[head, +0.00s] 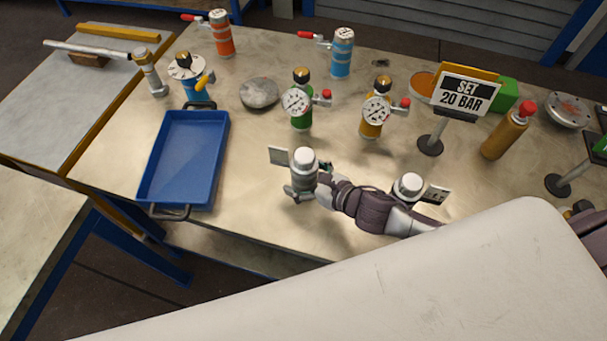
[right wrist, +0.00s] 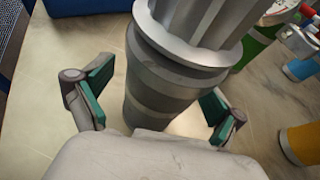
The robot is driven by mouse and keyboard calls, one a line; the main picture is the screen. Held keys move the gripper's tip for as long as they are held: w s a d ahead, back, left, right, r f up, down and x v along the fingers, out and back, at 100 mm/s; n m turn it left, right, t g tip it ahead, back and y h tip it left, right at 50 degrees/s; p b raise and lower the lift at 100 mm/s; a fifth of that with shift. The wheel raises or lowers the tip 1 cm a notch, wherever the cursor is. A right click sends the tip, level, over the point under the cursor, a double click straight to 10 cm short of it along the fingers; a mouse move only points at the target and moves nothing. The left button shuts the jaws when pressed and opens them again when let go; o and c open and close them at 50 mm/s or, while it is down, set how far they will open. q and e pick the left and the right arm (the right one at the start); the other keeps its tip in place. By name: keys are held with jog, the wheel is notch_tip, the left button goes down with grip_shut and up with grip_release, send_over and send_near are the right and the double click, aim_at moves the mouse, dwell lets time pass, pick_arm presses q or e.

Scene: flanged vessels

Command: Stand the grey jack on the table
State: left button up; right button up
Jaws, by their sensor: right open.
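The grey jack (head: 304,164), with a pale round top, stands upright on the table (head: 250,225), right of the blue tray. My right gripper (head: 303,190) is at its lower body. In the right wrist view the banded grey jack (right wrist: 170,85) is between the green-padded fingers of the right gripper (right wrist: 155,100). The fingers are open, with a gap to the jack on both sides. The jack's base is partly hidden by the gripper. My left gripper is not in view.
A second pale-topped grey item (head: 408,186) is close behind my right arm. A blue tray (head: 183,160) lies at left. Green (head: 300,118) and yellow (head: 371,124) gauged vessels stand behind. A "SET 20 BAR" sign (head: 464,95) and a brown bottle (head: 503,135) are at right.

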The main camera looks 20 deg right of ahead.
jog(key=shift+f, duration=0.15)
jog(key=shift+s+d, duration=0.1)
jog(key=v, duration=1.2)
